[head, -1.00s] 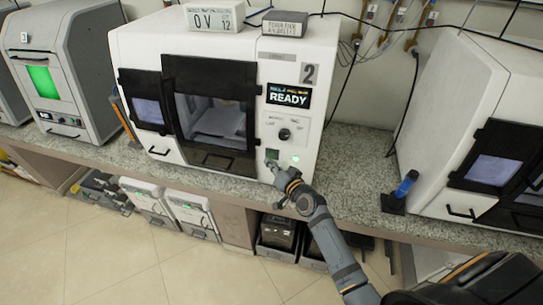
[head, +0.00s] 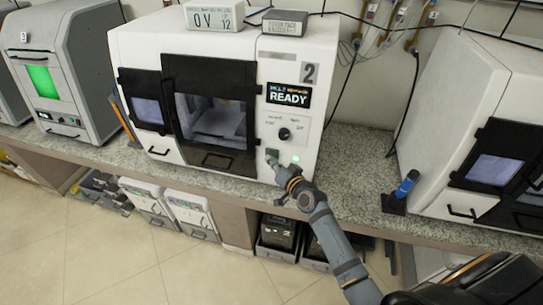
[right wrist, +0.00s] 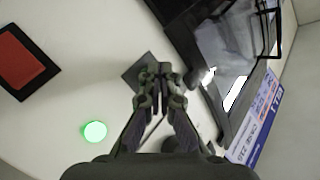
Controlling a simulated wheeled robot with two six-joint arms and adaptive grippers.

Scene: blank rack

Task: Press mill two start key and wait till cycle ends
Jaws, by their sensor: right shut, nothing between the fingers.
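Mill 2 (head: 305,125) is the white machine marked "2", with a dark-framed door. Its display (head: 289,95) reads "READY". Low on its front panel is a dark square key (head: 272,153), also seen in the right wrist view (right wrist: 140,75). A round green light (head: 295,158) glows to its right; the right wrist view shows it too (right wrist: 95,131). My right gripper (head: 271,160) is shut and empty, its fingertips (right wrist: 161,70) over part of the square key. I cannot tell whether they touch it. My left gripper is not in view.
A grey machine marked 3 (head: 70,75) with a green screen stands left. Another white machine (head: 460,95) stands right, with a blue-handled tool (head: 406,185) beside it on the speckled counter (head: 355,170). A red panel in a dark frame (right wrist: 22,58) shows in the right wrist view.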

